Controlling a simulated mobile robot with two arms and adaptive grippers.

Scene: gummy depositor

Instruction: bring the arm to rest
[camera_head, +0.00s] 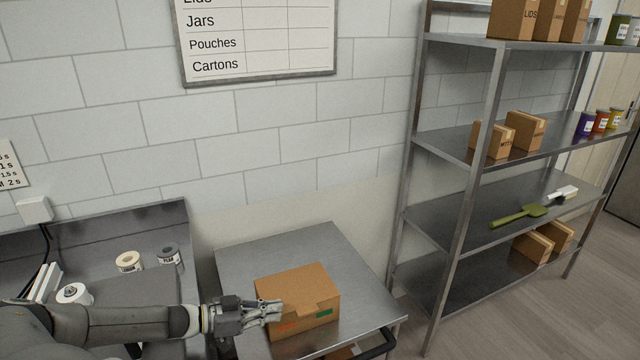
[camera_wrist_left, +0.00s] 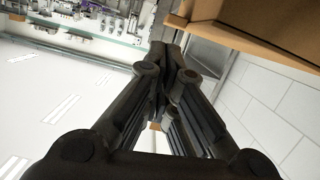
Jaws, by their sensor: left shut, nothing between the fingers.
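My left gripper (camera_head: 270,312) comes in from the left in the head view, with its arm stretched level above the front of the counter. Its fingers are shut with nothing between them. The fingertips overlap the left front side of a cardboard box (camera_head: 306,286) in the picture; I cannot tell whether they touch it. The left gripper's fingers also show large and closed together in the left wrist view (camera_wrist_left: 172,70). The edge of the box (camera_wrist_left: 270,25) shows at the top right there. My right gripper is not in view.
The closed box stands on a steel table (camera_head: 335,245). Label rolls (camera_head: 128,262) lie on the steel counter at left. A steel shelf rack (camera_head: 470,160) at right holds boxes, jars and a green scoop (camera_head: 518,214). A wall chart (camera_head: 258,40) hangs behind. Floor shows at the right.

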